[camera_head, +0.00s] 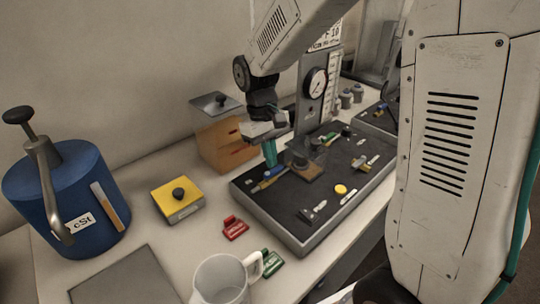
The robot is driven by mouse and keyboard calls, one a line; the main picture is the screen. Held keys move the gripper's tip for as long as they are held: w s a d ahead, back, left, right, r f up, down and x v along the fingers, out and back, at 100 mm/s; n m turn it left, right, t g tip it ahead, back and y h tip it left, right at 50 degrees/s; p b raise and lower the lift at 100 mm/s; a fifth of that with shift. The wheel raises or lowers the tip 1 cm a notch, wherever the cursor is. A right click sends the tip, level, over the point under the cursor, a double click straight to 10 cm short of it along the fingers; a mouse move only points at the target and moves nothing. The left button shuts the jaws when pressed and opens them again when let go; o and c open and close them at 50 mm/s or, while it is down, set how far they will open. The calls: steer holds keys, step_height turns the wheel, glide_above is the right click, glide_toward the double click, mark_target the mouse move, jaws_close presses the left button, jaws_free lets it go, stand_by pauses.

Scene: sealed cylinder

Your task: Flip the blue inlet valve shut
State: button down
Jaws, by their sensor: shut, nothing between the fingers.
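A small blue valve handle (273,173) shows near the left edge of a dark panel tray (262,200), beside a yellow or brass piece. My gripper (270,157) points down just above and left of this handle. Its teal fingers are shut with nothing between them. The fingertips end close to the handle; I cannot tell whether they touch it. My gripper hides part of the panel behind it, and the handle is too small to tell its exact angle.
A grey column with a round gauge (316,83) rises behind the panel. A wooden box (222,148) stands left of my gripper. A yellow block (178,200), red clip (235,228), green clip (268,264), white mug (221,279) and blue cylinder (62,205) occupy the table.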

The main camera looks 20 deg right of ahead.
steer(key=shift+s+d+m, duration=0.2)
steer(key=shift+m, duration=0.6)
steer(key=m, duration=0.1)
steer(key=s+d+m+y, duration=0.1)
steer(key=m, duration=0.3)
steer(key=s+m+y, duration=0.1)
steer(key=m, duration=0.1)
steer(key=shift+s+d, duration=0.2)
steer(key=shift+s, duration=0.3)
stand_by(0.5)
steer(key=shift+w+a, duration=0.45)
steer(key=shift+a, duration=0.2)
